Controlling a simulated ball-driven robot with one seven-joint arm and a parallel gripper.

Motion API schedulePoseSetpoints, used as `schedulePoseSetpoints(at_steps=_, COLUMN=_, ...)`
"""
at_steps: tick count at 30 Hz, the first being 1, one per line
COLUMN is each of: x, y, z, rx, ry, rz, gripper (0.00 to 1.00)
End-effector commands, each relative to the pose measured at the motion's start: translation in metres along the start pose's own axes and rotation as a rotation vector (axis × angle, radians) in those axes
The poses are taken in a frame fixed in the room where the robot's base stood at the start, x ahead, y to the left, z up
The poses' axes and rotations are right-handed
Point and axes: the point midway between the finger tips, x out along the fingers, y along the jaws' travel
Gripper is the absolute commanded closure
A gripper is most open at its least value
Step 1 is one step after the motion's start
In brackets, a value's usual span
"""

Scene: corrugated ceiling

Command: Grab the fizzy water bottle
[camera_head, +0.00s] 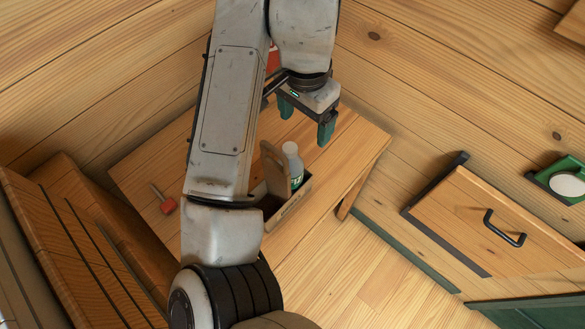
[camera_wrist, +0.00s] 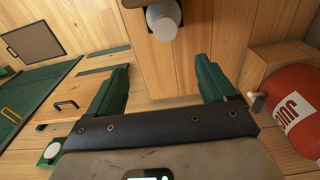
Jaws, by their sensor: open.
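The fizzy water bottle (camera_head: 293,162) has a pale white top and a green label. It stands in a small wooden carrier (camera_head: 292,207) with an upright handle board, on the wooden table (camera_head: 352,140). In the wrist view the white bottle top (camera_wrist: 163,20) shows ahead, centred beyond the gap between the fingers. My gripper (camera_head: 306,119) is open and empty, above and behind the bottle in the head view. Its two green fingers show spread apart in the wrist view (camera_wrist: 162,76). The bottle's lower part is hidden by the carrier.
A red tool (camera_head: 167,203) lies at the table's left. A wooden drawer (camera_head: 480,222) with a black handle and a green-framed white disc (camera_head: 566,184) stand right. The table right of the carrier is clear.

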Motion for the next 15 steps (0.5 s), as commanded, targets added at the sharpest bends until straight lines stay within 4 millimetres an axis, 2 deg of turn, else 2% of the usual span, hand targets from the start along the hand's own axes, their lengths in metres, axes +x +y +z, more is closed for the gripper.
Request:
schedulePoseSetpoints(at_steps=1, x=-0.006, y=-0.008, z=0.011, rx=-0.006, ry=-0.02, rz=-0.002, gripper=0.16)
schedulePoseSetpoints(at_steps=5, x=-0.007, y=-0.014, z=0.021, rx=-0.006, ry=-0.038, rz=0.002, gripper=0.16)
schedulePoseSetpoints(at_steps=15, x=0.037, y=-0.014, z=0.024, rx=-0.008, ry=-0.039, rz=0.004, gripper=0.16)
